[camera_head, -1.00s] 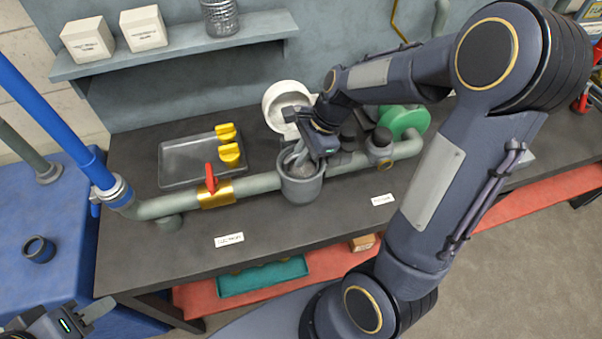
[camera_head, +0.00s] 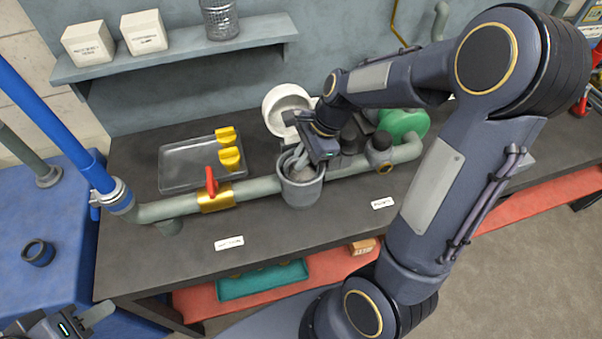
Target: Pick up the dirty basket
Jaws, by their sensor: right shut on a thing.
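A grey cup-shaped strainer housing (camera_head: 301,191) stands in the pipe line on the dark workbench, open at the top. A greyish, dirty-looking basket (camera_head: 303,174) sits inside its mouth, mostly hidden by the housing wall and my gripper. My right gripper (camera_head: 294,160) reaches down into the mouth from the upper right and is shut on the basket. The exact grip is small and partly hidden. My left gripper (camera_head: 80,322) is at the lower left corner, partly cut off, away from the bench; its opening is unclear.
A clear tray (camera_head: 185,168) with yellow parts (camera_head: 228,150) lies behind the pipe. A red-handled valve (camera_head: 212,187) is left of the housing. A white round bowl-like part (camera_head: 283,104) and a green part (camera_head: 404,121) stand behind. The bench front is mostly clear.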

